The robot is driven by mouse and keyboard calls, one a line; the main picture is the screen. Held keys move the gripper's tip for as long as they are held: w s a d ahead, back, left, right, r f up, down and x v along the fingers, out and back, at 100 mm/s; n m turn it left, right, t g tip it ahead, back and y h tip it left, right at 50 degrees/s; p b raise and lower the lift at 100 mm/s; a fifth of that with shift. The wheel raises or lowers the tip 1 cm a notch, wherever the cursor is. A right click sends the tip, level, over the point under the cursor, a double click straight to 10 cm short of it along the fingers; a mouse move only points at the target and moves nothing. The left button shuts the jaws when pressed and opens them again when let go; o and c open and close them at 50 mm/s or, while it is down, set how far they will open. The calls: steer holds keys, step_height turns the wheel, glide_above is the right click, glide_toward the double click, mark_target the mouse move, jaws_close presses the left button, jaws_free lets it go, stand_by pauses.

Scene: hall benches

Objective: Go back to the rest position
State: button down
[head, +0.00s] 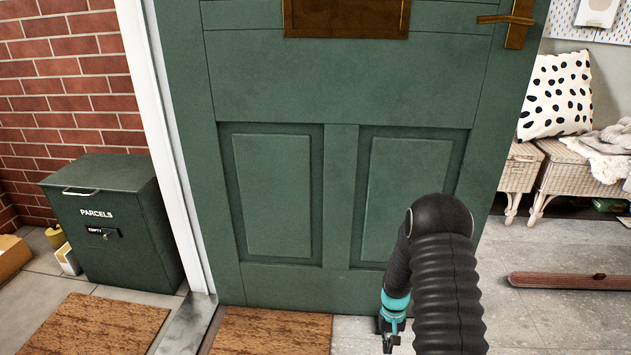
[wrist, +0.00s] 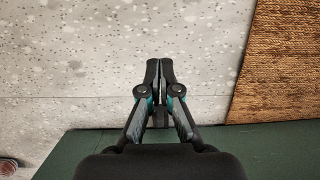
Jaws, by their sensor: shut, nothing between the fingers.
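My gripper (head: 391,338) hangs low in front of the green door (head: 341,190), pointing down near the floor, with the arm rising beside it. In the wrist view my gripper (wrist: 159,66) is shut and empty, its fingertips together over the speckled pale floor. The bottom of that view shows a dark green surface (wrist: 70,150) beside the gripper, which looks like the door. The door stands partly open, with a brass handle (head: 518,22) at upper right and a brass plate (head: 346,18) at the top.
A brown doormat (head: 270,332) lies left of my gripper, and another (head: 97,325) lies outside. A green parcel box (head: 110,220) stands by the brick wall. At right are wicker benches (head: 580,178), a spotted cushion (head: 556,95) and a reddish long item (head: 570,281) on the floor.

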steer(key=s+a+r+t+p, duration=0.1)
steer(key=s+r, duration=0.7)
steer(key=r, duration=0.9)
steer(key=s+a+r+t+p, duration=0.2)
steer(key=s+r, duration=0.7)
steer(key=r, duration=0.8)
steer(key=s+a+r+n+t+p, duration=0.1)
steer(key=s+r+t, duration=0.4)
steer(key=r, duration=1.2)
steer(key=s+a+p, duration=0.1)
steer(key=s+a, duration=0.1)
steer(key=s, duration=0.2)
steer(key=shift+r, duration=0.3)
